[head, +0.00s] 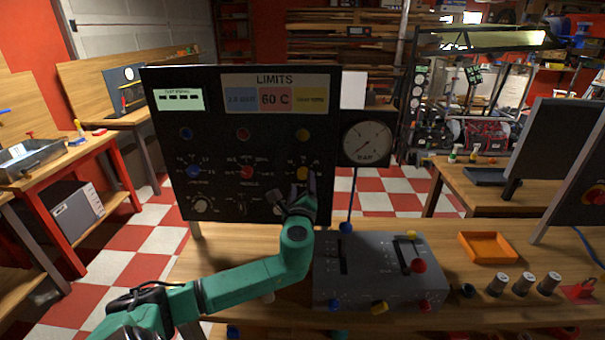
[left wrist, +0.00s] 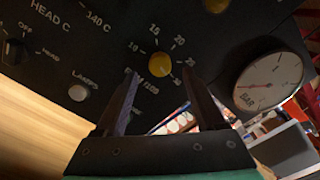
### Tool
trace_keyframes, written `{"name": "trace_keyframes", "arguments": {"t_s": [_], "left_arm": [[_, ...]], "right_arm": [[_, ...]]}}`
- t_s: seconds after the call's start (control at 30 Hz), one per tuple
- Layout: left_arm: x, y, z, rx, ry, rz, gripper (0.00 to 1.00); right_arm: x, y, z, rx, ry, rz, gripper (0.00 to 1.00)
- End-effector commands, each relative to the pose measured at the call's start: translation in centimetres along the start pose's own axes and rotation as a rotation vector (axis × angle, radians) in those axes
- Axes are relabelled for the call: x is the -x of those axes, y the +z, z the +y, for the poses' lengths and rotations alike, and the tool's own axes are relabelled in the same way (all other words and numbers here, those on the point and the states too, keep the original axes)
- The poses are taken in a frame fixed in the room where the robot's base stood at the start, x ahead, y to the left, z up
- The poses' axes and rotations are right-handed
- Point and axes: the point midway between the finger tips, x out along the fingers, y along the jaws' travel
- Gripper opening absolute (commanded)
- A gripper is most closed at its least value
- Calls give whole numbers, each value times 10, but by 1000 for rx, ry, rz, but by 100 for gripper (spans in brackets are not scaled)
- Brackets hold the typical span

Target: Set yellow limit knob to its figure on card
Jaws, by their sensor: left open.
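The yellow limit knob (head: 302,173) is on the right of the black upright panel, in the lower knob row. In the left wrist view the yellow knob (left wrist: 160,65) has a scale around it with marks such as 15 and 20. The LIMITS card (head: 275,80) is at the panel's top; its yellow field (head: 311,99) is too small to read. My left gripper (head: 298,197) is in front of the panel, just below the yellow knob. In the left wrist view its open fingers (left wrist: 159,78) flank the space below the knob, apparently not touching it.
Blue (head: 193,172) and red (head: 246,172) knobs sit left of the yellow one. A round gauge (head: 367,143) is on the panel's right. A grey control box (head: 375,270) with levers stands on the bench right of my arm. An orange tray (head: 487,247) lies farther right.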

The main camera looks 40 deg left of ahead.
Motion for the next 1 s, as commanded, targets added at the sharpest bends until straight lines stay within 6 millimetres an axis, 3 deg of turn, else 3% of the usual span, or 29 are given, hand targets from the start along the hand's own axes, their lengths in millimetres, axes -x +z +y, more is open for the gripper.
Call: {"name": "trace_keyframes", "arguments": {"t_s": [0.1, 0.2, 0.5, 0.7, 1.0], "left_arm": [[-26, 2, -1, 1, 2, -2, 72], [-38, 1, 0, 3, 2, -1, 72], [-43, -1, 1, 2, 1, 2, 72], [-43, -1, 1, 2, 2, 2, 0], [-43, -2, 2, 24, 3, 2, 0]], "right_arm": [[7, -1, 0, 0, 0, 0, 50], [8, -1, 0, -1, 0, 0, 50], [7, -1, -2, -2, -3, 1, 50], [7, -1, -3, -2, -5, 1, 50], [4, -1, -3, -2, -5, 1, 50]]}}
